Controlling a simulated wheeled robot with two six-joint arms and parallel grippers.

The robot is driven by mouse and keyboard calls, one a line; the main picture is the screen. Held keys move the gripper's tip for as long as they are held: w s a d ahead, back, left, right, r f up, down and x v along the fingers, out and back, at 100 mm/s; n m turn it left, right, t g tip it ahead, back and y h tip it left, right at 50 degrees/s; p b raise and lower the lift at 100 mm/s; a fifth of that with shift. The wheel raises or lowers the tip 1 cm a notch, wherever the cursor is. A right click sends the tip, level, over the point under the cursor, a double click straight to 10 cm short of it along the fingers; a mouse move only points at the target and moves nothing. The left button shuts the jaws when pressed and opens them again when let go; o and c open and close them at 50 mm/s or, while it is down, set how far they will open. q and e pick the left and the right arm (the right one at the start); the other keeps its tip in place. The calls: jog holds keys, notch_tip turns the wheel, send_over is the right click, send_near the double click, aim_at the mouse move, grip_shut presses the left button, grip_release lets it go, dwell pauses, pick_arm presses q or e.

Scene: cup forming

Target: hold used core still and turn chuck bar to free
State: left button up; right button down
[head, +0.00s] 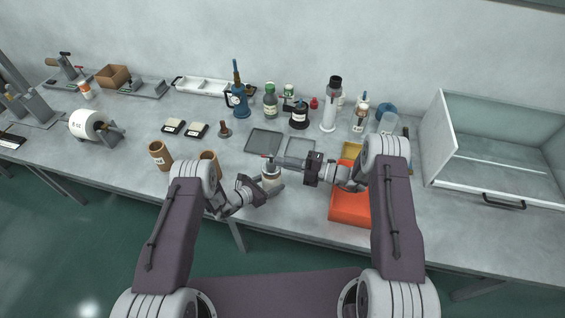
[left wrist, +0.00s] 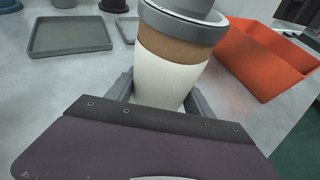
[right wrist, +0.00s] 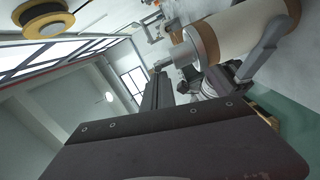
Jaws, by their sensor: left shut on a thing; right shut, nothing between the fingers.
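The used core (head: 271,176) stands at the front of the table. In the left wrist view it is a white cylinder (left wrist: 165,82) with a brown band and a grey chuck (left wrist: 185,22) on top. My left gripper (head: 272,188) is shut around its white lower part, one finger on each side. My right gripper (head: 280,161) is shut and empty, beside the chuck at the core's top. In the right wrist view the core (right wrist: 240,28) lies across the upper right, its grey chuck (right wrist: 184,54) near my fingers. A small bar shows at the chuck's end; whether my fingers touch it is unclear.
An orange bin (head: 350,208) stands right of the core. Grey trays (head: 264,142) lie behind it, with bottles further back. Brown cups (head: 160,155) stand to the left.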

jog(key=shift+w+d+n+g+y, duration=0.2)
jog(key=shift+w+n+g+y, duration=0.1)
jog(key=shift+n+g, duration=0.3)
jog(key=shift+w+d+f+n+g, duration=0.1)
jog(key=shift+w+d+n+g, duration=0.3)
jog(key=shift+g, duration=0.6)
jog(key=shift+w, duration=0.6)
dwell(0.7)
jog(key=shift+w, duration=0.2)
jog(key=shift+w+a, duration=0.25)
jog(key=shift+w, duration=0.5)
jog(key=shift+w+a, duration=0.2)
jog(key=shift+w, duration=0.5)
jog(key=shift+w+a, duration=0.2)
jog(key=shift+w, duration=0.1)
